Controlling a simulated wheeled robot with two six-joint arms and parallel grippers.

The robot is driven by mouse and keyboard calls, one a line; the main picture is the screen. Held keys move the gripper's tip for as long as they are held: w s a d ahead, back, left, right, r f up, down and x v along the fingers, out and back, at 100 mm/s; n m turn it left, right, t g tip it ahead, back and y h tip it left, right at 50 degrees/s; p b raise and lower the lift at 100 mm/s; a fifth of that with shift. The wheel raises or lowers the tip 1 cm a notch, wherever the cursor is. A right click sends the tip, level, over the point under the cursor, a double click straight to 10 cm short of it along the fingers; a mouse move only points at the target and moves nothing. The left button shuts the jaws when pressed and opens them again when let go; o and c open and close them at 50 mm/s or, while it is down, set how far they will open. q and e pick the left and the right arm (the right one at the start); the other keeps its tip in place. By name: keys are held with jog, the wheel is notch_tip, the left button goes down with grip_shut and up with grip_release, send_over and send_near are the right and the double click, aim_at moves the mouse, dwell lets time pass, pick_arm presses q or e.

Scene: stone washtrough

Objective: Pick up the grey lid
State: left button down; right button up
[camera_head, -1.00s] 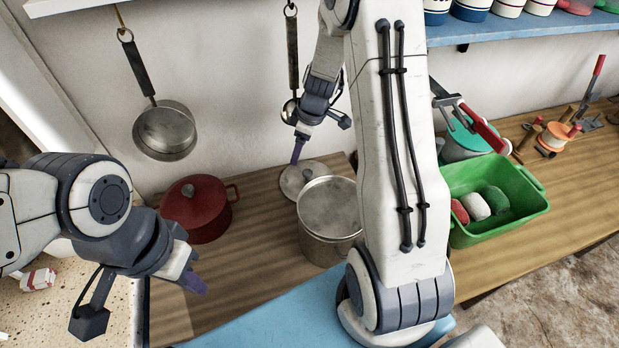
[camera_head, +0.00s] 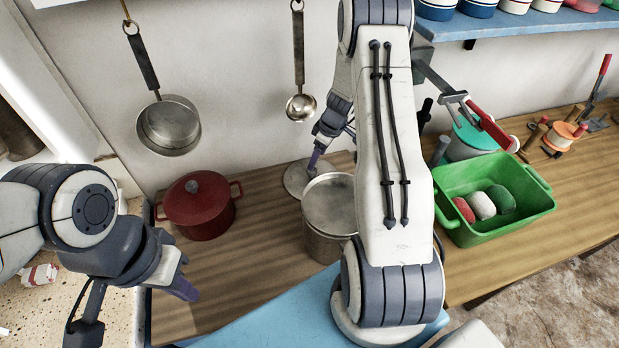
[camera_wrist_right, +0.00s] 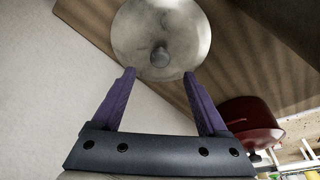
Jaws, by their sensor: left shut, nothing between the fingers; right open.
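The grey lid (camera_head: 294,180) lies flat on the wooden counter, behind the steel pot, which hides part of it. In the right wrist view the lid (camera_wrist_right: 135,35) is round and worn, with a grey knob (camera_wrist_right: 160,56) near its middle. My right gripper (camera_head: 313,167) is open and just above the lid. In the wrist view its purple fingers (camera_wrist_right: 158,75) are spread, with the knob just beyond the tips and between their lines; nothing is held. My left gripper (camera_head: 187,289) is shut and empty above the counter's front left.
A steel pot (camera_head: 322,247) stands in front of the lid. A red pot (camera_head: 202,225) stands to the left. A pan (camera_head: 168,127) and a ladle (camera_head: 300,105) hang on the wall. A green bin (camera_head: 490,234) with several rolled cloths is at the right.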

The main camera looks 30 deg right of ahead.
aim_at(312, 175)
jog(key=shift+p+x, duration=0.6)
jog(key=shift+x, duration=2.65)
jog(key=shift+c, duration=0.4)
grip_shut()
